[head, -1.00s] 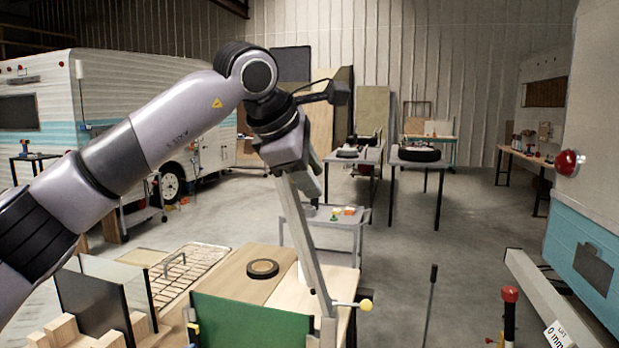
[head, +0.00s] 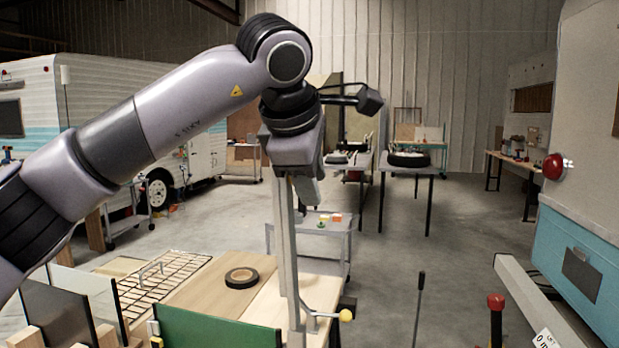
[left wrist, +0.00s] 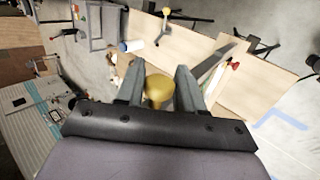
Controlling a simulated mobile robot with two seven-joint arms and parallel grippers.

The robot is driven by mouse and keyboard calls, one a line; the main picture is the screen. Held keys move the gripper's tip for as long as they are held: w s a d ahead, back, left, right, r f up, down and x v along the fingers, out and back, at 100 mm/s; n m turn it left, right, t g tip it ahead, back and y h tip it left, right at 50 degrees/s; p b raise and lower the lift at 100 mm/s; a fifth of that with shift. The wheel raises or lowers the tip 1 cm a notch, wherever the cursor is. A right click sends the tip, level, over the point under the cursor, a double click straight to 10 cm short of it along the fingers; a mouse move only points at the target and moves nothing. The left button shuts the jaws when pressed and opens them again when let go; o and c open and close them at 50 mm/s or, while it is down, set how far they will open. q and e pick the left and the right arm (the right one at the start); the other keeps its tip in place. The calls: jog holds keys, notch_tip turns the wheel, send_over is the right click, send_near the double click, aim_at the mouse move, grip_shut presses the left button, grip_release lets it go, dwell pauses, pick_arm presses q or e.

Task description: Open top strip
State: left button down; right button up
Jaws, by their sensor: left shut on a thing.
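My left gripper (head: 300,183) is shut on a yellow knob (left wrist: 158,90), which shows between its two fingers in the left wrist view. In the head view the arm hides this knob. A long grey metal bar (head: 289,265) stands nearly upright below the gripper and reaches down to the bench's front edge. A second yellow knob (head: 345,315) sits on a short lever at its lower end. I cannot tell which part is the top strip; a grey strip (left wrist: 216,66) runs beside the fingers in the left wrist view. My right gripper is not in view.
The wooden bench (head: 200,297) holds a dark ring-shaped roll (head: 241,278) and a wire rack (head: 160,285). A green panel (head: 215,328) stands at its front. A red-topped lever (head: 495,303) and a camper wall (head: 585,200) are on the right. Open floor lies behind.

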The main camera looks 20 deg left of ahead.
pick_arm(q)
jog(key=c, duration=0.8)
grip_release()
jog(key=v, duration=0.7)
jog(key=shift+b, duration=0.4)
jog(key=shift+r, duration=0.1)
